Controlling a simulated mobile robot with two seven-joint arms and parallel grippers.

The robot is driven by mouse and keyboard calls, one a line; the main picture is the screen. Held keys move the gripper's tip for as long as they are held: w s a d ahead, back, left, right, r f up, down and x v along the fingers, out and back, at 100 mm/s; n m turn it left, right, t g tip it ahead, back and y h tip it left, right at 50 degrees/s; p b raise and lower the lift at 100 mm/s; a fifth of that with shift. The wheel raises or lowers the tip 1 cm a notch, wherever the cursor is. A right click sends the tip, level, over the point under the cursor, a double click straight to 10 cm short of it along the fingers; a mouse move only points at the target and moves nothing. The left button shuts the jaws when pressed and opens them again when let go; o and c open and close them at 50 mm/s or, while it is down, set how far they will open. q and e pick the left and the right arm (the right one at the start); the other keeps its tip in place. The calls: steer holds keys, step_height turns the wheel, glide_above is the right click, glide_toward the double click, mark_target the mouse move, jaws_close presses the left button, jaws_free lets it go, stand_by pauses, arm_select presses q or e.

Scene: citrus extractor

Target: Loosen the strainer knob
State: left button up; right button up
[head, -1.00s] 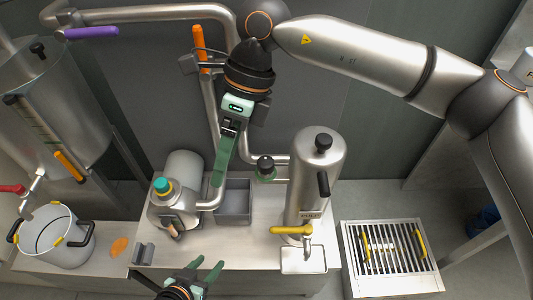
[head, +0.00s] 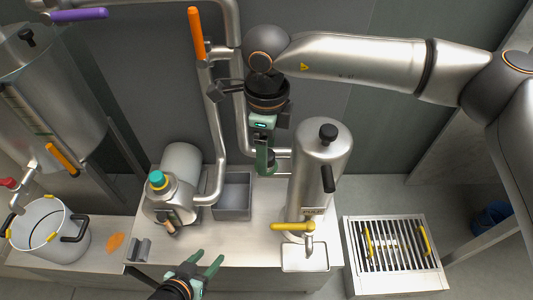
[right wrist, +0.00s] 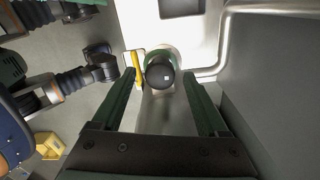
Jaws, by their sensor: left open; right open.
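The strainer knob (right wrist: 160,74) appears to be the round black knob with a small pale square on top and a green base, in the right wrist view. My left gripper (head: 207,261) is open and empty at the bench's front edge.
The tall steel cylinder (head: 316,175) with its yellow-handled tap (head: 292,227) stands right of my right gripper. A steel pipe (head: 211,120) runs left of it. A grey bin (head: 233,211) and a teal-capped pump (head: 172,213) are to the left. A drain grate (head: 391,254) is at right.

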steer(key=shift+f, duration=0.8)
steer(key=shift+c, duration=0.3)
jaws_close()
